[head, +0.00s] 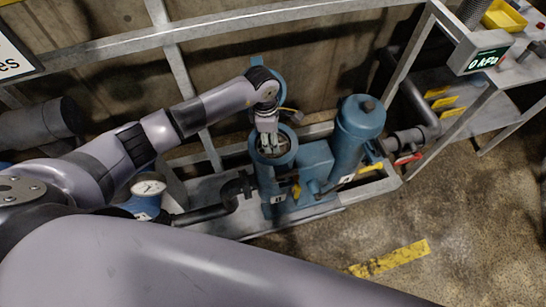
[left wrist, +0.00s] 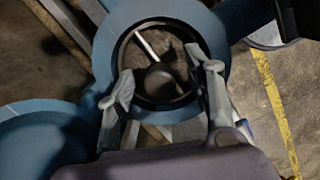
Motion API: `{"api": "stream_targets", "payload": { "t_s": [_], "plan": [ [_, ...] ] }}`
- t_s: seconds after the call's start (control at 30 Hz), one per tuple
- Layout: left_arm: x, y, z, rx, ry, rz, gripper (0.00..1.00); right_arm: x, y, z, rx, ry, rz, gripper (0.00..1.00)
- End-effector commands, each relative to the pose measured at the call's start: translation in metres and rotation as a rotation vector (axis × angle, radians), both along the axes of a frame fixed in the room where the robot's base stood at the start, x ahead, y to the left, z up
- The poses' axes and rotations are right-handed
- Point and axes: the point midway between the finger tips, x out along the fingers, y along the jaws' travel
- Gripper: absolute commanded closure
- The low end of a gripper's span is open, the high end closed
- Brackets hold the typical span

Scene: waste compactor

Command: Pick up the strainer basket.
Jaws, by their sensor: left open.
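The strainer basket (left wrist: 177,48) sits down inside a blue round housing (left wrist: 103,50), seen from above in the left wrist view. A pale thin bar (left wrist: 146,45) crosses its mouth, and a dark rounded part (left wrist: 161,82) shows near the middle. In the head view the housing's open top (head: 291,156) is partly covered by my gripper. My left gripper (left wrist: 164,86) is open and empty, pointing down over the mouth, one finger at each side of the opening. I cannot tell how deep the fingertips reach. My right gripper is not in view.
A closed blue housing (head: 360,120) stands to the right, with a yellow handle (head: 362,173) and red handle (head: 408,159) near it. A gauge (head: 148,187) and dark piping (head: 208,213) are left. A metal rail (head: 290,15) runs behind. The floor at right is clear.

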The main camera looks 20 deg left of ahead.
Motion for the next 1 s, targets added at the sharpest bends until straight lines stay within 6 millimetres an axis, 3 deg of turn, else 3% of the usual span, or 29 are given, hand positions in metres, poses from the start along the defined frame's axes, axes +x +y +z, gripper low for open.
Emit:
{"api": "stream_targets", "payload": {
  "t_s": [0.27,1.0],
  "plan": [
    [0.0002,-0.0005,-0.0032,-0.001,-0.001,0.0,0.53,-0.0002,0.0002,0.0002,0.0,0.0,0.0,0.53],
    [0.0003,-0.0004,-0.0026,-0.001,0.0,0.0,1.0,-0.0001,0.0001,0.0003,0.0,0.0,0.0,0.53]
  ]
}}
